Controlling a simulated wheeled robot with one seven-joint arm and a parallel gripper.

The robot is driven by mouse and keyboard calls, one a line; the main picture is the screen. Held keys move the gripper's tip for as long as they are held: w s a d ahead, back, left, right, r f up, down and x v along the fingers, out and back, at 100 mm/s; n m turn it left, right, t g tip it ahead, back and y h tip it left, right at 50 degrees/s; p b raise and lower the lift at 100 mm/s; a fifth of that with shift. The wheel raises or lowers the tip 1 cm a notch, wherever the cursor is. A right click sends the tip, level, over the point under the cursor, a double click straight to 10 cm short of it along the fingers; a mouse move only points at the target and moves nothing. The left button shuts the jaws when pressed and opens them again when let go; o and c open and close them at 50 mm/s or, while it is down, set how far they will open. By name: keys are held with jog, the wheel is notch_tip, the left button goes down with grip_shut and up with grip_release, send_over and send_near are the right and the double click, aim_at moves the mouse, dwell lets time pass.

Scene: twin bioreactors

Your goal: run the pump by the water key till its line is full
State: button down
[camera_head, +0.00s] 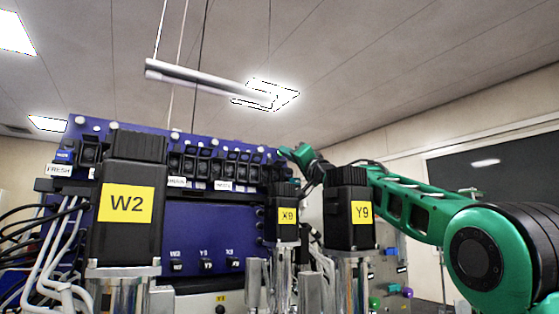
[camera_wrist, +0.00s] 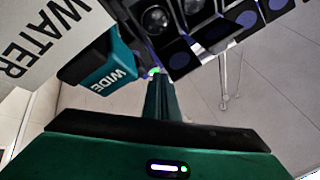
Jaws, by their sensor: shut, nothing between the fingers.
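In the wrist view a large white label reading WATER (camera_wrist: 45,40) fills the upper left. Beside it is a teal key marked WIDE (camera_wrist: 103,68). Black pump parts with round rollers (camera_wrist: 157,19) sit just right of the key. My gripper (camera_wrist: 155,74) is shut and empty, its tip close to the key and the pump's lower edge; I cannot tell whether it touches. In the head view my gripper (camera_head: 296,154) is at the right end of the row of black pumps (camera_head: 212,166). Thin clear tubing (camera_wrist: 228,85) hangs at the right; its filling cannot be told.
Black motor units marked W2 (camera_head: 127,230), X9 (camera_head: 287,229) and Y9 (camera_head: 350,228) stand in front of the blue panel (camera_head: 200,222). White and black cables (camera_head: 48,245) crowd the left. A FRESH label (camera_head: 60,170) is at the panel's left end.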

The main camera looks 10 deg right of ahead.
jog(key=shift+s+d+r, duration=0.2)
jog(key=shift+s+d, duration=0.05)
jog(key=shift+s, duration=0.5)
jog(key=s, duration=0.1)
jog(key=s+d+r, duration=0.1)
jog(key=s, duration=0.2)
jog(key=shift+s+d+r, duration=0.15)
jog(key=shift+s+d, duration=0.1)
jog(key=shift+s, duration=0.05)
jog(key=shift+w, duration=0.1)
jog(key=shift+w+a+f, duration=0.25)
jog(key=shift+w, duration=0.45)
jog(key=shift+w+a+f, duration=0.2)
jog(key=shift+w+a, duration=0.05)
jog(key=shift+w, duration=0.45)
